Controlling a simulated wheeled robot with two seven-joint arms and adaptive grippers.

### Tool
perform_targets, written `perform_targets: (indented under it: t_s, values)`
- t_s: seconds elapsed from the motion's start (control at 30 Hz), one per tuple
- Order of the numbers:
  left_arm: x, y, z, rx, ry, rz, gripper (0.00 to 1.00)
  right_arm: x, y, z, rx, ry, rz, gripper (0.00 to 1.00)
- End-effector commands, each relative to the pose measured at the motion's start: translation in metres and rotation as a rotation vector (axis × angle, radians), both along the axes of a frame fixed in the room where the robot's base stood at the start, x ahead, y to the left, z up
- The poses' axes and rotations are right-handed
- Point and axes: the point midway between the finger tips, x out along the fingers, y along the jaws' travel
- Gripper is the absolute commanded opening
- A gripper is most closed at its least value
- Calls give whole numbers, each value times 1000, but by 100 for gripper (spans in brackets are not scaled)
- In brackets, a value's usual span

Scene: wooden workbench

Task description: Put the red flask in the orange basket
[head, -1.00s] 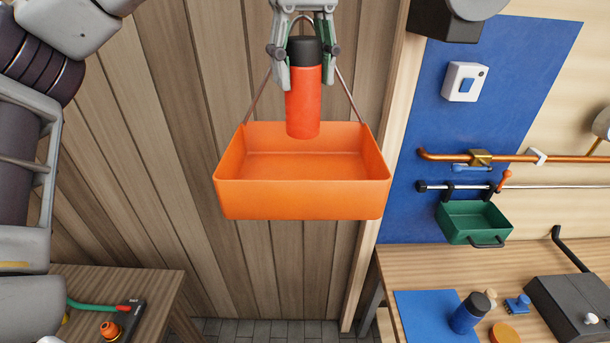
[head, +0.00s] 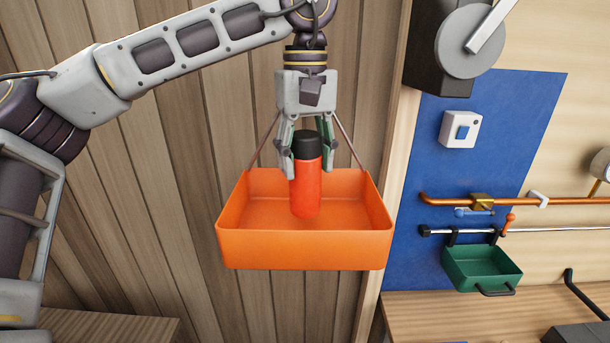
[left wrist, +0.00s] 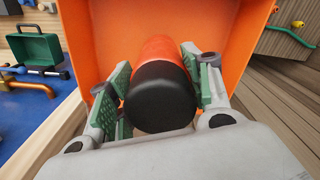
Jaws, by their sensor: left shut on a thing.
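The red flask (head: 305,188) has a black cap and stands upright between the fingers of my left gripper (head: 305,158), which is shut on it near the top. The orange basket (head: 305,249) hangs on the wooden wall by a strap. The flask's lower part is inside the basket's opening in the head view; I cannot tell whether its base touches the floor. In the left wrist view the black cap (left wrist: 162,97) faces the camera, with the orange basket (left wrist: 105,32) around and beyond the flask. My right gripper is not in view.
A green basket (head: 482,268) hangs on a rail at the right, below a copper pipe (head: 540,202). A wooden workbench (head: 430,310) is at the lower right. A blue panel (head: 410,215) and a grey disc machine (head: 470,45) are on the wall.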

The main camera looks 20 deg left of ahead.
Motion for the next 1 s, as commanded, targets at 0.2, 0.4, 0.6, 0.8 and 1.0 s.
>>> perform_targets:
  t_s: [0.2,0.4,0.6,0.8,1.0]
  values:
    - [0,0,0,-1,-1,0,16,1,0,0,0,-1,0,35]
    - [0,1,-11,0,0,1,16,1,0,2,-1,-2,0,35]
    - [0,1,-31,0,0,1,16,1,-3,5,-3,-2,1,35]
    - [0,0,-37,-1,-1,0,16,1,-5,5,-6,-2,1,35]
    - [0,0,-37,-1,-1,0,16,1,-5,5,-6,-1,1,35]
